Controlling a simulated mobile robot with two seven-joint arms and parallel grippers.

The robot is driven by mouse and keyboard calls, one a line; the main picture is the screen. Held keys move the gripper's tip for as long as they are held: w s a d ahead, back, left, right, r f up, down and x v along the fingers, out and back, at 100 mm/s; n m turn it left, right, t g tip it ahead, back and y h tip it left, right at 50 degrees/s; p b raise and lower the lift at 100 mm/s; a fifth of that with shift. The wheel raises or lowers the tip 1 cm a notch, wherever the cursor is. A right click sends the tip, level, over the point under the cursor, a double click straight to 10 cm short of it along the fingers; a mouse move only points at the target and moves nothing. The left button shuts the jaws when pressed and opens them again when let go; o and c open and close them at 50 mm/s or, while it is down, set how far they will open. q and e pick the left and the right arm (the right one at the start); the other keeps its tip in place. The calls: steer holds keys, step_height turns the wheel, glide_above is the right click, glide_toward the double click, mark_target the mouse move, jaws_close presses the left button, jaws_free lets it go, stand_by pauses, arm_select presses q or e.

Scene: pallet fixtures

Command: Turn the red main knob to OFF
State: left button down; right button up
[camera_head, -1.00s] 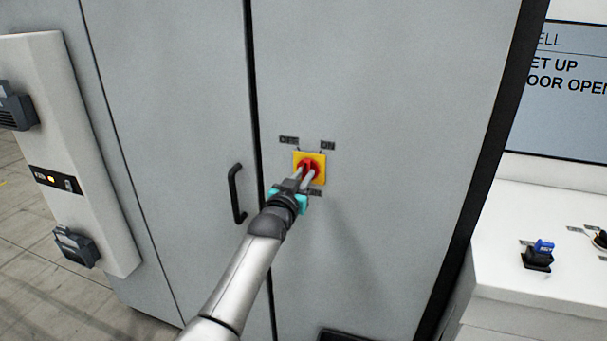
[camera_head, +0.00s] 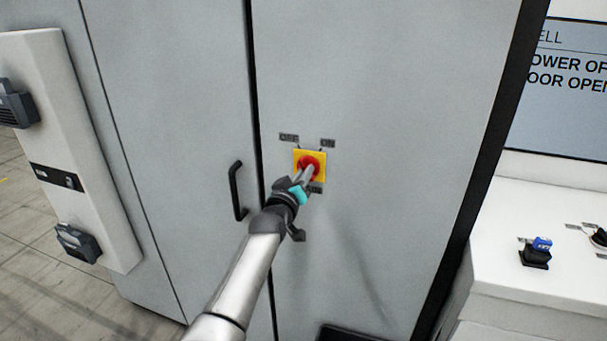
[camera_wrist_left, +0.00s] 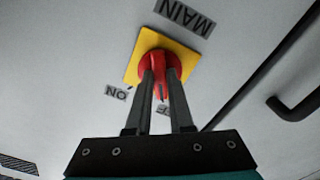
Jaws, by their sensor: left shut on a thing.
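The red main knob (camera_head: 310,158) sits on a yellow square plate (camera_head: 299,154) on the grey cabinet door, with OFF and ON labels above it. My left gripper (camera_head: 308,172) reaches it from below and is shut on the knob. In the left wrist view, the red knob (camera_wrist_left: 157,62) lies between the two fingers of the left gripper (camera_wrist_left: 161,78). There its grip points toward the OFF label (camera_wrist_left: 164,110), which the fingers partly hide; the ON label (camera_wrist_left: 116,93) is clear. My right gripper is not in view.
A black door handle (camera_head: 236,192) stands left of my gripper. A white panel (camera_head: 90,170) with dark connectors is at far left. A white console (camera_head: 500,240) with a blue switch (camera_head: 541,243) is at right.

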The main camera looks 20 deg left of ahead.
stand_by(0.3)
arm_select(q)
steer(key=c, duration=0.8)
jaws_free()
steer(key=shift+s, duration=0.1)
steer(key=s, duration=1.5)
steer(key=shift+a, duration=0.25)
